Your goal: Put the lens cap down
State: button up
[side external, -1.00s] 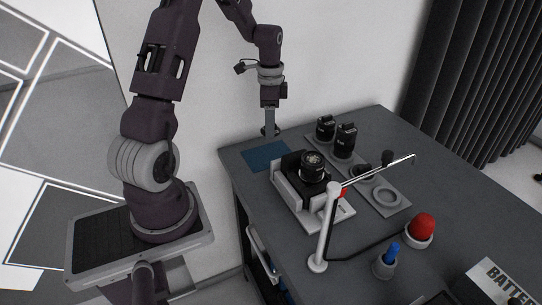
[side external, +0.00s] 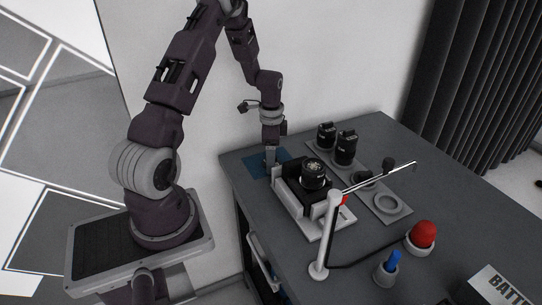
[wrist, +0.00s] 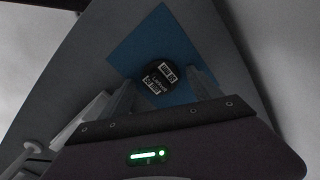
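The lens cap (wrist: 158,79) is a black disc with white printed labels, seen face-on in the wrist view. In the side view my gripper (side external: 269,164) points down, low over this mat. The cap is small and dark there, and I cannot tell whether it touches the mat.
A camera (side external: 303,181) in a pale cradle stands right beside the mat. Two black lenses (side external: 346,148) stand on a grey tray (side external: 372,194) behind it. A white post (side external: 328,235) with a bar, a red button (side external: 422,233) and a blue-tipped holder (side external: 386,268) stand in front and right.

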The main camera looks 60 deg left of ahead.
notch_tip(320, 180, up, 12)
jog(key=s+d+r+n+t, duration=0.1)
jog(key=s+d+r+t, duration=0.1)
jog(key=d+r, duration=0.85)
jog(key=s+d+r+n+t, duration=0.1)
jog(key=s+d+r+n, duration=0.1)
jog(key=s+d, duration=0.5)
jog(key=s+d+r+n+t, duration=0.2)
jog(key=s+d+r, duration=0.1)
jog(key=s+d, duration=0.5)
jog(key=shift+s+d+t, duration=0.25)
jog(key=shift+s+t, duration=0.05)
jog(key=shift+s, duration=0.1)
